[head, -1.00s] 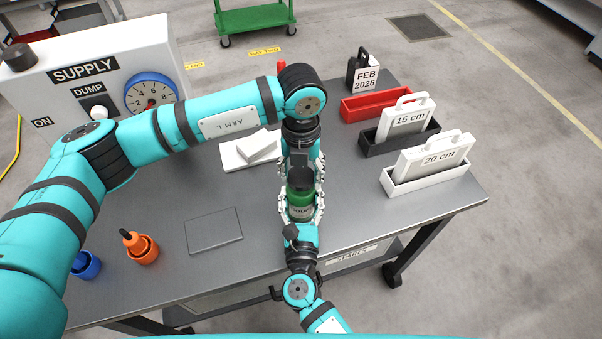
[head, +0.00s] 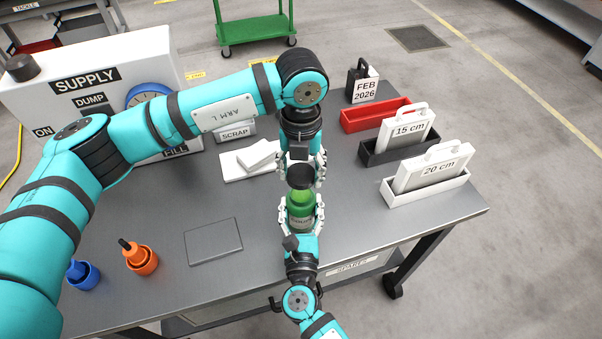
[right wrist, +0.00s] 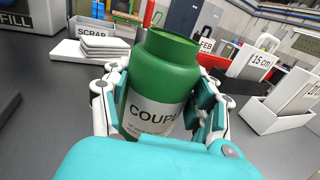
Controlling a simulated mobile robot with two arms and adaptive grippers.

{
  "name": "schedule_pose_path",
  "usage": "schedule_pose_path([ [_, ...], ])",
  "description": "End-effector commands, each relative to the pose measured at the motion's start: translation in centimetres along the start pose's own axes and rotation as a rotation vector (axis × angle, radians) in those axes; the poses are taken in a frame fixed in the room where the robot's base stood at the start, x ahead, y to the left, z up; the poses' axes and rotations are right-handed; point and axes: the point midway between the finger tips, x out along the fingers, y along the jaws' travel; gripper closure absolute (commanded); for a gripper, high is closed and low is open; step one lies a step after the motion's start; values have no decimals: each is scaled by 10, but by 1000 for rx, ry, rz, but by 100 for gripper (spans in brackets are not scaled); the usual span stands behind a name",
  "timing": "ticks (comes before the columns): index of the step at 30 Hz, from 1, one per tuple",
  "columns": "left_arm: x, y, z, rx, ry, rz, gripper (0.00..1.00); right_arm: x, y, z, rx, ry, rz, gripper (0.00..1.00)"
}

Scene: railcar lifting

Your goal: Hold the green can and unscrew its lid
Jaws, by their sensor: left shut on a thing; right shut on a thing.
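The green can (head: 301,203) stands upright over the grey table, with a pale label band. My right gripper (head: 301,218) is shut around its lower body from the near side. In the right wrist view the green can (right wrist: 165,82) shows its label and a bare green neck, with no lid on it. The dark lid (head: 300,177) is above the can in the head view. My left gripper (head: 301,170) is shut on the lid from above, its fingers on both sides. The lid appears apart from the neck.
A SUPPLY box (head: 100,90) stands at the back left. White plates (head: 240,165) lie behind the can. Red (head: 370,118), black (head: 372,154) and white (head: 425,188) trays line the right. Orange (head: 140,260) and blue (head: 82,277) cups stand front left.

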Motion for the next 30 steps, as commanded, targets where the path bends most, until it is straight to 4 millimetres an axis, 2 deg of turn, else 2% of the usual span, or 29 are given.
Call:
schedule_pose_path([
  [2,0,0,0,0,0,0,87,0,0,0,0,-1,0,100],
  [3,0,0,0,0,0,0,87,0,0,0,0,-1,0,37],
  [9,0,0,0,0,0,-1,87,0,0,0,0,-1,0,14],
  [17,0,0,0,0,0,-1,87,-1,0,0,0,0,0,14],
  [20,0,0,0,0,0,-1,87,-7,0,0,0,1,0,14],
  [23,0,0,0,0,0,-1,87,-22,0,-1,0,3,0,14],
  [30,0,0,0,0,0,-1,88,-74,0,-1,-1,4,1,14],
])
